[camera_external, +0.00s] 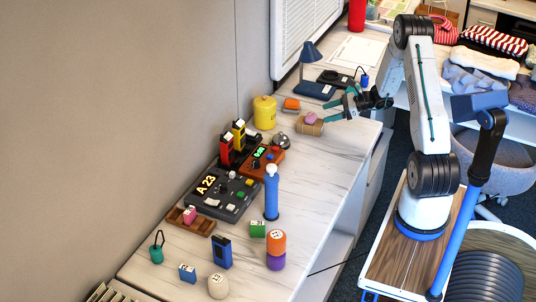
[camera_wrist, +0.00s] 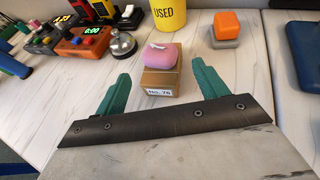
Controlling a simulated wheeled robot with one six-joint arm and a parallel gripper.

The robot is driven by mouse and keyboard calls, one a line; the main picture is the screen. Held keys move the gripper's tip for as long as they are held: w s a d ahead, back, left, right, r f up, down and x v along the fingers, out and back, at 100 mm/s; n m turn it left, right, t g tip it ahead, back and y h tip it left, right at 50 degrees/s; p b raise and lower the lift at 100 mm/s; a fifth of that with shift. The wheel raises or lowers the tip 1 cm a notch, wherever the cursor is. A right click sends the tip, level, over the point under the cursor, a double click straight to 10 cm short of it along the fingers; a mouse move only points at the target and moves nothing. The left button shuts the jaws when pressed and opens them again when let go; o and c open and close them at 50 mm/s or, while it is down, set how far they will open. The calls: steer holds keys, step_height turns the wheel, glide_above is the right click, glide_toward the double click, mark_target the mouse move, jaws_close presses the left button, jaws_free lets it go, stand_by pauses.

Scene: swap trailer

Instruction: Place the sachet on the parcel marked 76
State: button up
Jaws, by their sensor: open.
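The parcel (camera_wrist: 160,82) is a small brown cardboard box with a white label reading "NO. 76". A soft pink, pillow-like piece that looks like the sachet (camera_wrist: 160,55) rests on its top. In the external view the sachet (camera_external: 311,117) sits on the parcel (camera_external: 308,128) near the counter's right edge. My gripper (camera_external: 333,110) is open just right of them. In the wrist view its teal fingers stand apart, left and right of the parcel, with nothing gripped.
A yellow canister (camera_external: 264,112) marked "USED", an orange block on a grey base (camera_external: 291,104) and a silver bell (camera_external: 281,141) stand close by. A blue desk lamp (camera_external: 312,85) is behind. Button consoles (camera_external: 225,190) and a blue bottle (camera_external: 271,192) occupy the nearer counter.

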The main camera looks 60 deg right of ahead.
steer(key=v, duration=0.6)
steer(key=a+r+n+g+y, duration=0.1)
steer(key=a+r+n+g, duration=0.2)
steer(key=a+r+n, duration=0.5)
steer(key=a+r+n+g+y, duration=0.1)
steer(key=a+r+n+g, duration=0.25)
steer(key=a, duration=0.85)
steer(key=a+r+n+g+y, duration=0.1)
steer(key=a+r+n+g, duration=0.25)
steer(key=a+r, duration=0.45)
steer(key=s+a+r+n+g+h, duration=0.25)
steer(key=s+a+n, duration=0.55)
steer(key=a, duration=0.4)
steer(key=s+a+n+t+h, duration=0.1)
steer(key=s+a+n+h, duration=0.2)
steer(key=s, duration=1)
steer(key=n+h, duration=0.2)
steer(key=n, duration=0.3)
steer(key=shift+r+n, duration=0.25)
steer(key=shift+n, duration=0.05)
steer(key=shift+o, duration=0.3)
steer(key=shift+t+h, duration=0.25)
